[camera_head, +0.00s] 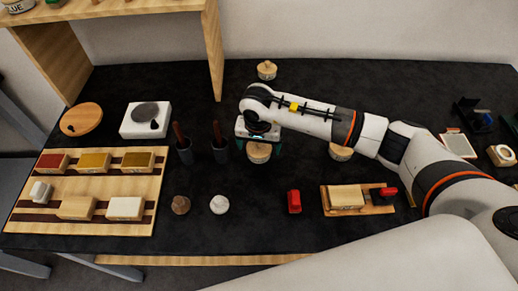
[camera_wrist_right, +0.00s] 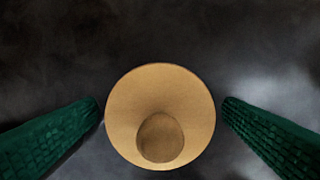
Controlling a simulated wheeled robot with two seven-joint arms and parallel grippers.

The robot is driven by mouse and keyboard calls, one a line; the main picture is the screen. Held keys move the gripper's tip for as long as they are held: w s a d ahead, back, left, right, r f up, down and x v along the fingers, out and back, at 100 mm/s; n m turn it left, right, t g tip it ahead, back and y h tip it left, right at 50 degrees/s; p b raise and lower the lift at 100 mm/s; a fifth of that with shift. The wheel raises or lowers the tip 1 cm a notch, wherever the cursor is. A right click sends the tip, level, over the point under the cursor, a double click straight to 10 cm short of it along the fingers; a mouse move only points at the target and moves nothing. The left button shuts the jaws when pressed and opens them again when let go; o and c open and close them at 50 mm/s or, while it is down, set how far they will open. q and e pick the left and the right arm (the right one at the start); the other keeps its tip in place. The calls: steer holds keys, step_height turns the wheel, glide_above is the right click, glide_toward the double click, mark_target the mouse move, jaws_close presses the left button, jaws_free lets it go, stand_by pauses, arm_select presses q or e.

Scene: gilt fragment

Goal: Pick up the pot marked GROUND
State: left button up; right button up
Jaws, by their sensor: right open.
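A pot with a round wooden lid and knob (camera_head: 259,153) stands on the dark table under my right gripper; its label cannot be read here. The right wrist view shows the lid (camera_wrist_right: 160,95) from above, centred between two green fingers. My right gripper (camera_wrist_right: 161,108) is open, with one finger on each side of the lid. The left finger's tip is very near the lid's edge; contact cannot be told. Two similar lidded pots stand at the back (camera_head: 267,70) and to the right, partly behind my arm (camera_head: 340,152). My left gripper is not in view.
Two dark cups with brown-handled tools (camera_head: 184,150) (camera_head: 220,152) stand just left of the pot. A wooden rack with blocks (camera_head: 84,190) is at the left. A red item (camera_head: 294,202) and a wooden tray (camera_head: 376,207) lie in front. A wooden shelf (camera_head: 120,12) rises at back left.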

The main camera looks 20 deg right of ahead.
jaws_close()
stand_by(0.4)
steer(key=shift+r, duration=0.1)
